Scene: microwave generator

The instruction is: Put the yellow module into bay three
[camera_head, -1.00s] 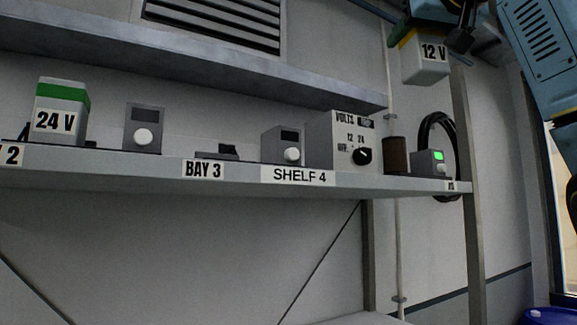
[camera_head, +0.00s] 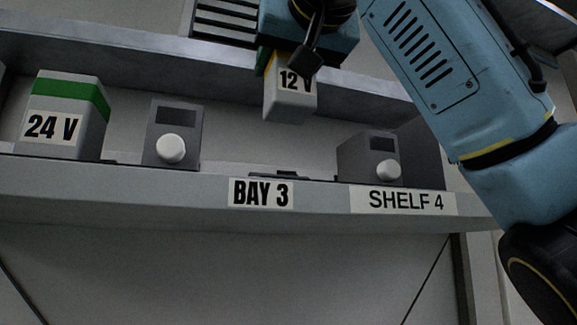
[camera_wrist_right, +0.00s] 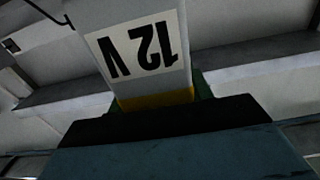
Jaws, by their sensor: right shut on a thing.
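The yellow module (camera_head: 291,97) is a pale box marked 12 V with a yellow band at its top. My right gripper (camera_head: 287,52) is shut on its top and holds it above the shelf, over the BAY 3 label (camera_head: 262,193). In the right wrist view the module (camera_wrist_right: 138,48) hangs from the gripper (camera_wrist_right: 160,118), its label upside down and its yellow band at the jaws. Bay three (camera_head: 288,175) is an empty spot with a low dark base on the shelf. The module is apart from it. My left gripper is not in view.
A green-banded 24 V module (camera_head: 65,117) stands at the left. Grey boxes with white knobs flank the bay, one on the left (camera_head: 174,135) and one on the right (camera_head: 369,158). The upper shelf edge (camera_head: 150,57) runs behind the module. A SHELF 4 label (camera_head: 403,200) is on the front edge.

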